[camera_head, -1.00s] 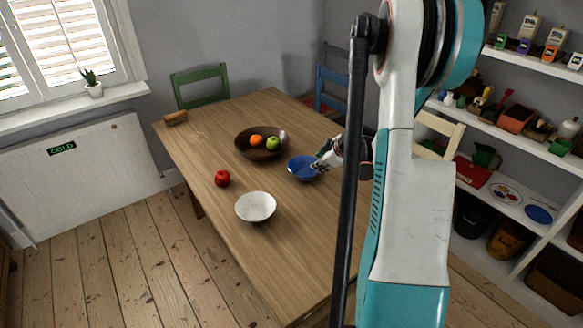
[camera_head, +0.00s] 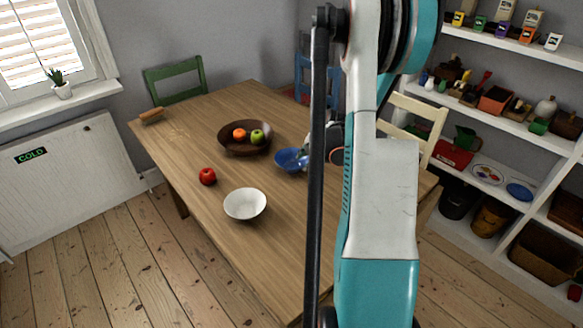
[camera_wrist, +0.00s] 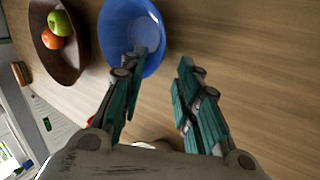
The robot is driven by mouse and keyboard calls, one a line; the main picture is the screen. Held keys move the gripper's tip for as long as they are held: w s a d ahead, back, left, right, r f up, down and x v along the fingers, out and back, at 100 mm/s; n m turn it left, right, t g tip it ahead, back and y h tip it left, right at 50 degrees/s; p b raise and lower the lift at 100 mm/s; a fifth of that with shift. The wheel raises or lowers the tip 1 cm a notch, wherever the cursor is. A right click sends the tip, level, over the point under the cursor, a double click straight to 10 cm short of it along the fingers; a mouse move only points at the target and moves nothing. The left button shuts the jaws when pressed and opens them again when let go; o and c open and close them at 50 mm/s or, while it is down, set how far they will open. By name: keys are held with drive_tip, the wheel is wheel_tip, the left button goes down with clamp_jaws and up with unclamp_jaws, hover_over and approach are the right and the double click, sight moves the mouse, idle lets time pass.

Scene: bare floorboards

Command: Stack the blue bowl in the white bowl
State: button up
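The blue bowl (camera_head: 290,160) is on the wooden table, partly hidden by my arm. In the wrist view the blue bowl (camera_wrist: 118,25) lies at the upper left. My gripper (camera_wrist: 163,58) is open there, with its left finger over the inside of the bowl and its right finger outside, so the near rim lies between them. I cannot tell whether a finger touches the bowl. The white bowl (camera_head: 245,204) stands upright and empty on the table, to the left and nearer in the head view.
A brown bowl (camera_head: 232,150) with an orange and a green apple stands behind the blue bowl. A red apple (camera_head: 208,176) lies beside the white bowl. Chairs stand around the table (camera_head: 210,115). Shelves (camera_head: 500,125) are at the right. The near tabletop is clear.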

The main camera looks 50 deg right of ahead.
drive_tip(key=shift+d+b+x, duration=0.15)
drive_tip(key=shift+b+x, duration=0.6)
drive_tip(key=shift+x, duration=1)
drive_tip(key=shift+d+b+x, duration=0.15)
drive_tip(key=shift+b+x, duration=0.55)
drive_tip(key=shift+x, duration=1.05)
drive_tip(key=shift+s+r, duration=0.1)
drive_tip(key=shift+c, duration=0.2)
clamp_jaws()
